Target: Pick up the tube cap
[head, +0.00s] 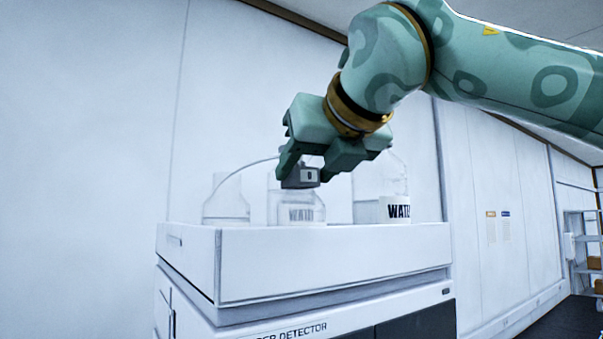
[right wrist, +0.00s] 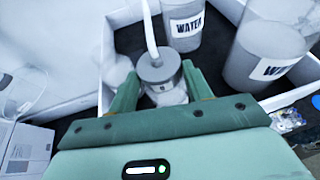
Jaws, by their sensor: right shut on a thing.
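The tube cap (head: 300,177) is a dark grey cylinder with a pale tube (right wrist: 149,28) rising from its top. My right gripper (head: 312,170) reaches down from above with its fingers on either side of the cap and is shut on it. In the right wrist view the cap (right wrist: 158,74) sits between the two green fingertips (right wrist: 160,70). A clear bottle (head: 298,211) with a WATER label stands directly below the cap. I cannot tell whether the cap touches the bottle's neck. My left gripper is not in view.
A larger WATER bottle (head: 370,208) stands to the right and another clear bottle (head: 226,208) to the left. They stand in a white raised-edge tray (head: 330,262) on top of the detector stack (head: 310,325). A white wall is behind.

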